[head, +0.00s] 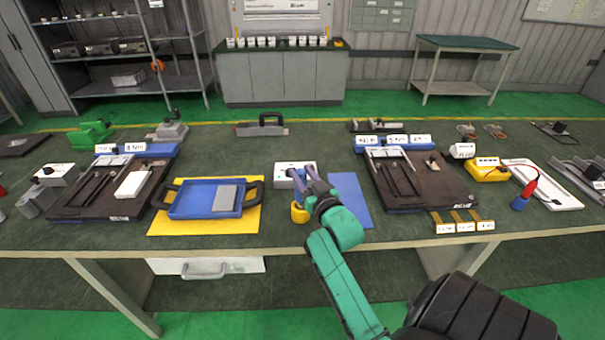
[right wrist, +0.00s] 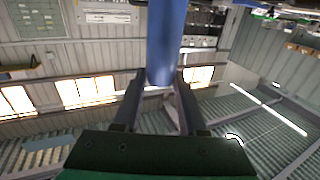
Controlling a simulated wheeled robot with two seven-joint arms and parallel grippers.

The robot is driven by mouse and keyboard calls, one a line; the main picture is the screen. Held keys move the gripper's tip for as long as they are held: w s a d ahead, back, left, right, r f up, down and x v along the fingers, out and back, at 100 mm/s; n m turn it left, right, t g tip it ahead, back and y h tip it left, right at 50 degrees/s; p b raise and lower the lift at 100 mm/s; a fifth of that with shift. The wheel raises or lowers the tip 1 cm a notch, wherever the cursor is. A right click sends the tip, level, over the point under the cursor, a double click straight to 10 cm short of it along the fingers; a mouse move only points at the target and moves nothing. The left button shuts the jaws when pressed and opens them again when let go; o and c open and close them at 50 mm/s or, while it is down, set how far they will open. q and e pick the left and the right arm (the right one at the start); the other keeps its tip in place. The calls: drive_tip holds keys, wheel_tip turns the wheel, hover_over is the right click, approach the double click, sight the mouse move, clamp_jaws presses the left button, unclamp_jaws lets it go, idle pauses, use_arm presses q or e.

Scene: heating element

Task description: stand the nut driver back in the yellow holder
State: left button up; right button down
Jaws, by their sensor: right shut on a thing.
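My right gripper (head: 304,177) is over the middle of the table, its fingers next to a white box. In the right wrist view my gripper (right wrist: 160,82) is shut on a smooth blue shaft or handle (right wrist: 166,38), which I take to be the nut driver. It runs out of the top of that view, so its far end is hidden. In the head view I cannot make the nut driver out from the fingers. The yellow holder (head: 299,213) stands on the table just below and left of the gripper's wrist. I cannot tell whether they touch. My left gripper is not in view.
A blue tray (head: 180,208) on a yellow mat (head: 255,219) lies left of the holder. A blue mat (head: 352,205) and a dark fixture board (head: 430,195) lie to the right. The white box (head: 283,180) stands just behind the holder.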

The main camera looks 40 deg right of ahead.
drive_tip(key=shift+f+b, duration=0.6)
drive_tip(key=shift+f, duration=0.4)
drive_tip(key=shift+c, duration=2.2)
unclamp_jaws()
drive_tip(key=shift+r, duration=0.1)
drive_tip(key=shift+o, duration=0.3)
drive_tip(key=shift+s, duration=0.1)
drive_tip(key=b+v, duration=0.3)
drive_tip(key=v, duration=1.1)
drive_tip(key=shift+s, duration=0.25)
drive_tip(key=shift+a, duration=0.1)
